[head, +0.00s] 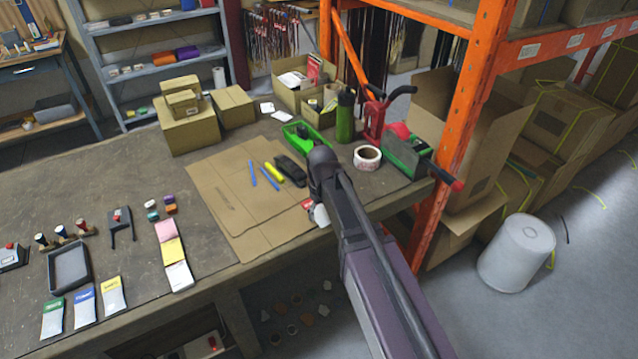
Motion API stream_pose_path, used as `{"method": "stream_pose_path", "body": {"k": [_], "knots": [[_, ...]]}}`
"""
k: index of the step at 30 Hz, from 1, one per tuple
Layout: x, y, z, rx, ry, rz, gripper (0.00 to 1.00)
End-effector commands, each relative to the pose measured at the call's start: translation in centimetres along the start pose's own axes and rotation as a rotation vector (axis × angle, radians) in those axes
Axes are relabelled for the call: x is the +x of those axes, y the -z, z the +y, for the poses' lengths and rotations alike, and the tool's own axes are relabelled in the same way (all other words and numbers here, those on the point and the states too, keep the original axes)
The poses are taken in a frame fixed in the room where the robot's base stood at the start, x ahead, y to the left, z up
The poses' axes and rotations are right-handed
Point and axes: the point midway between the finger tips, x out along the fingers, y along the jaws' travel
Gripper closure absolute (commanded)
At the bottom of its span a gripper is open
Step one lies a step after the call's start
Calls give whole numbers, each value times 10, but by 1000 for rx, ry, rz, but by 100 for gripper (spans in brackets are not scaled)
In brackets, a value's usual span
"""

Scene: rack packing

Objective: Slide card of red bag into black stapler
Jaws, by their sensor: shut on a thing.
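The black stapler (290,169) lies on the cardboard sheet, beside a yellow marker and just left of my arm's end. My gripper (317,197) is at the end of the arm, near the table's front edge, mostly hidden by the arm. It is shut on the red bag (308,205), of which only a bit of red card and a pale part below show. The bag is to the right of and nearer than the stapler, apart from it. The stapler's mouth cannot be made out.
Blue pens (265,176) and the yellow marker (274,172) lie left of the stapler. A green tray (303,136), green bottle (345,116), tape roll (367,157) and tape dispenser (405,155) stand behind and right. An orange rack post (466,125) rises at the right.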

Motion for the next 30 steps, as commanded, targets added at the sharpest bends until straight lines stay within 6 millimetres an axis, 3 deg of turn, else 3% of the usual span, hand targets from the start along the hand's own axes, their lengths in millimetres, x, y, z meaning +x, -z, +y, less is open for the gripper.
{"method": "stream_pose_path", "body": {"k": [8,13,30], "knots": [[1,0,7,9,0,0,72],[5,12,15,5,0,0,72],[35,112,77,-44,0,0,72]]}}
